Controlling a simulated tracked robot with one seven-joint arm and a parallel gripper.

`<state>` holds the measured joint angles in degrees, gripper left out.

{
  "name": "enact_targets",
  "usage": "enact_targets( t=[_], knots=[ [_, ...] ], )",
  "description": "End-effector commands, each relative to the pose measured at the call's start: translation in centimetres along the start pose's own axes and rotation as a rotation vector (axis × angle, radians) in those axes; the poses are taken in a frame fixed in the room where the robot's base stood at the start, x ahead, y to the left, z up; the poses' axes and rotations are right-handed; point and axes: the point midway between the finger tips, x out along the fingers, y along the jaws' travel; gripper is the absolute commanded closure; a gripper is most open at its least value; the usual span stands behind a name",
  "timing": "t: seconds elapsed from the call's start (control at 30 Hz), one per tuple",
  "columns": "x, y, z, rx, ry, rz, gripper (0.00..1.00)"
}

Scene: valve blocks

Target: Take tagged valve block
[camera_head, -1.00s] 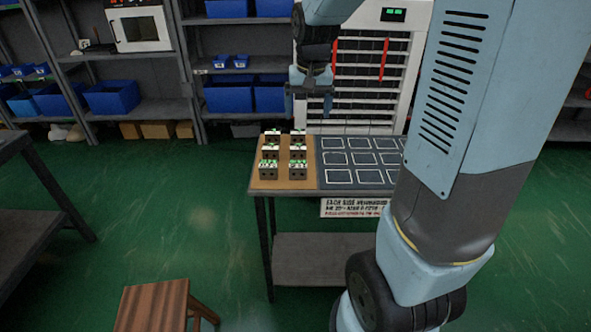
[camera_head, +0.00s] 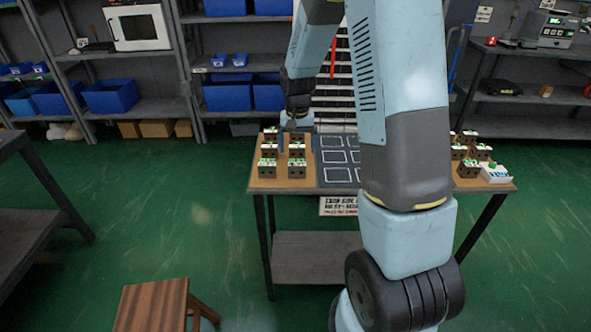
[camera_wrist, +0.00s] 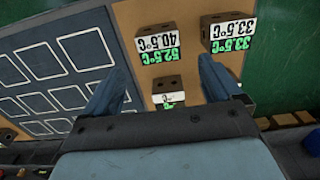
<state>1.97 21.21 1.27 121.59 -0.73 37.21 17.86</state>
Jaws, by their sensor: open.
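Several dark valve blocks with white and green temperature tags stand on the left wooden part of the table; one is the front-left block (camera_head: 267,168). My gripper (camera_head: 297,124) is over the back of this group and hides a block there. In the wrist view my gripper (camera_wrist: 165,82) is open and empty, pointing down. One block (camera_wrist: 167,85) shows between the fingers, its tag mostly hidden by my gripper. A block tagged 52.5°C and 40.5°C (camera_wrist: 158,43) and one tagged 33.5°C (camera_wrist: 228,35) stand beyond. I cannot tell the fingers' height above the block.
A dark panel with white outlined squares (camera_head: 335,158) lies right of these blocks, its squares empty where visible. More blocks (camera_head: 467,168) and a white device (camera_head: 496,174) stand at the table's right end. My arm hides the table's middle. A wooden stool (camera_head: 155,303) stands in front.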

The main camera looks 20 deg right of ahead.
Motion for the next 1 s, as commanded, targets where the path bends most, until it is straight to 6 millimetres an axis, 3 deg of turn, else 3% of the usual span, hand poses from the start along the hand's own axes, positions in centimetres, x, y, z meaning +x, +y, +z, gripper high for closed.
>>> enact_targets(
  t=[0.1,0.37,0.7,1.0],
  knots=[
    [1.8,0.0,0.1,0.0,-0.002,0.001,0.08],
    [3.3,0.0,0.1,0.0,-0.001,0.0,0.08],
    [7.4,0.0,0.7,-0.001,-0.001,0.001,0.08],
    [8.2,-0.1,0.7,0.0,0.001,0.0,0.08]
  ],
)
